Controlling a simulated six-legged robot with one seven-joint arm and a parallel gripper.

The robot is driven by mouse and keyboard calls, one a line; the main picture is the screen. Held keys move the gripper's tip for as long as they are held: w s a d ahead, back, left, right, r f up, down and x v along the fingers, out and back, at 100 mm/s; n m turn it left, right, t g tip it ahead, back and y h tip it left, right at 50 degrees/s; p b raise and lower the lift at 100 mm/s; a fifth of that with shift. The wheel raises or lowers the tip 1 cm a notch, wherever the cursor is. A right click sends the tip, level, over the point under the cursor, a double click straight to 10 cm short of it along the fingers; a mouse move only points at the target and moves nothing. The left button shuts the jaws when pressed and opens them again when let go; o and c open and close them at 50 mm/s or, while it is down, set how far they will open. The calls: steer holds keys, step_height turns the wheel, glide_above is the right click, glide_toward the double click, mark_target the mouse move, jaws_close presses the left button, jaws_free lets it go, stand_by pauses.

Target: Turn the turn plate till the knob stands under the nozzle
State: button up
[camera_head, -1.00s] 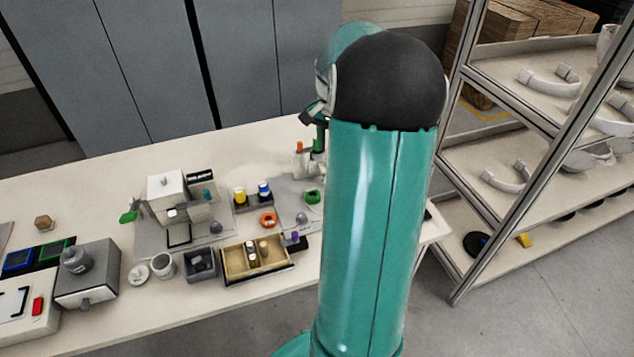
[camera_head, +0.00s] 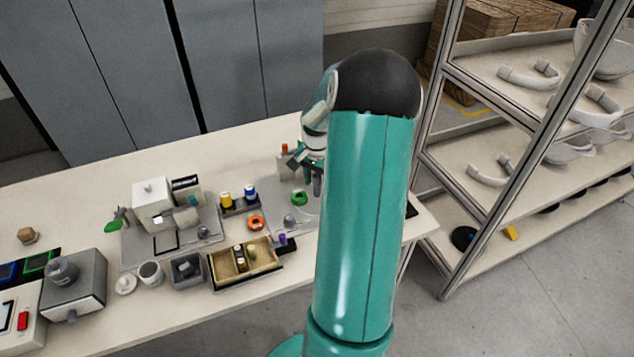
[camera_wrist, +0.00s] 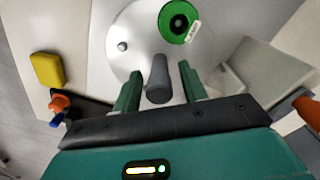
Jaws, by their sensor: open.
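The turn plate (camera_wrist: 135,55) is a pale round disc in the wrist view. On it are a green ring with a dark centre (camera_wrist: 178,20) and a small silver stud (camera_wrist: 122,46). A grey upright post (camera_wrist: 158,78), which looks like the knob, stands between the fingers of my gripper (camera_wrist: 158,68). The gripper is open, a finger on each side of the post; I cannot tell whether either touches it. In the head view my gripper (camera_head: 312,180) is beside the green ring (camera_head: 299,198), partly hidden by my arm. I cannot make out the nozzle for certain.
A yellow block (camera_wrist: 47,69) and an orange-and-blue piece (camera_wrist: 58,106) lie left in the wrist view; a grey block (camera_wrist: 265,72) stands right. In the head view, an orange ring (camera_head: 256,223), a wooden tray (camera_head: 215,279) and a white machine (camera_head: 152,205) stand left. A shelf rack stands right.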

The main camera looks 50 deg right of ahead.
steer(key=shift+f, duration=0.4)
jaws_close()
